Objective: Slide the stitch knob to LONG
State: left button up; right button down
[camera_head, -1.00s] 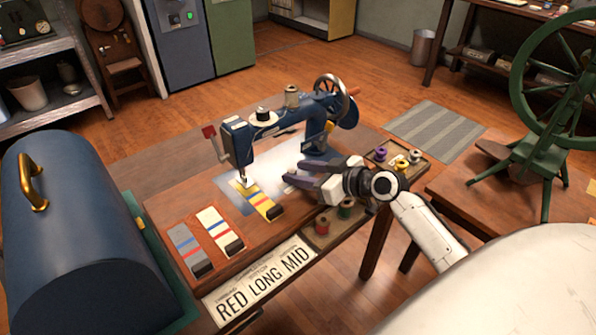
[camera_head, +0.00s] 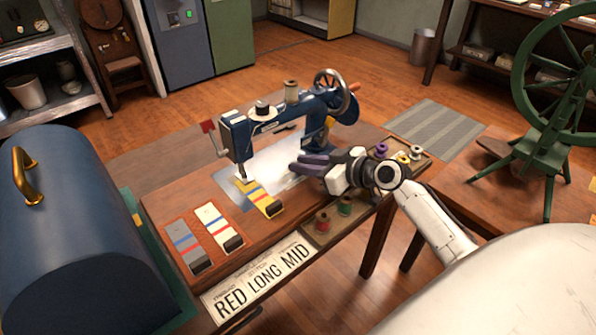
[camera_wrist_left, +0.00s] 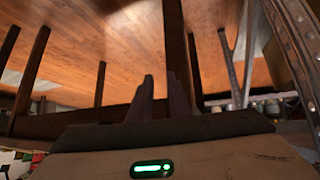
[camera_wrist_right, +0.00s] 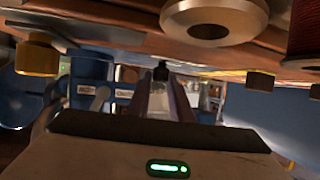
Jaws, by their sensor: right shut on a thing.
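The blue sewing machine (camera_head: 240,135) stands on the wooden table (camera_head: 165,205). My right gripper (camera_head: 296,164) reaches in from the right, low beside the machine's pillar. It also shows in the right wrist view (camera_wrist_right: 162,82), where its fingers are close together around a small black-tipped knob (camera_wrist_right: 160,72). The gripper is shut on this small part, which I take as the stitch knob.
A sign (camera_head: 262,279) reading RED LONG MID is on the table's front edge. A spool tray (camera_head: 318,235) runs beside my right wrist. A blue domed case (camera_head: 75,225) stands at left.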

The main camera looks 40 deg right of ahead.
jog(key=shift+d+f, duration=0.2)
jog(key=shift+d, duration=0.35)
jog(key=shift+d+r, duration=0.15)
jog(key=shift+r, duration=0.05)
jog(key=c, duration=1.6)
grip_release()
pick_arm(q)
jog(key=shift+d, duration=0.4)
jog(key=shift+f, duration=0.1)
pick_arm(e)
jog(key=shift+s+r, duration=0.1)
jog(key=shift+s, duration=0.2)
pick_arm(q)
jog(key=shift+a+f, duration=0.1)
pick_arm(e)
jog(key=v, duration=0.9)
jog(key=shift+s+d+r, duration=0.1)
jog(key=shift+s+d, duration=0.1)
jog(key=shift+s, duration=0.15)
